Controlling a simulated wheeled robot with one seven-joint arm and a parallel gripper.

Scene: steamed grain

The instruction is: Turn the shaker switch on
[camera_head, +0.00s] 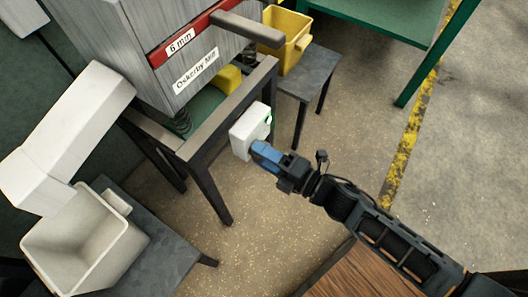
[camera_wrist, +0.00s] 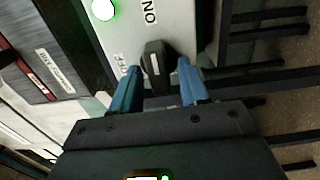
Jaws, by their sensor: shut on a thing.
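The shaker switch is a white box (camera_head: 246,133) on the front of the shaker's frame in the head view. It also shows in the wrist view (camera_wrist: 180,25), with ON and OFF lettering and a lit green lamp (camera_wrist: 103,9). Its black lever (camera_wrist: 155,65) stands between my blue fingers, beside the OFF lettering. My gripper (camera_head: 263,153) reaches the box from the lower right and is shut on the lever; it also shows in the wrist view (camera_wrist: 160,86). The lever is hidden in the head view. The shaker (camera_head: 180,60) is a grey wooden box labelled "Oskerby Mill".
A yellow bin (camera_head: 285,45) stands on a dark stool behind the frame. A cream bin (camera_head: 80,245) stands on a dark table at lower left, under a white chute (camera_head: 75,125). A wooden top (camera_head: 360,275) is at the bottom. The floor right of the frame is clear.

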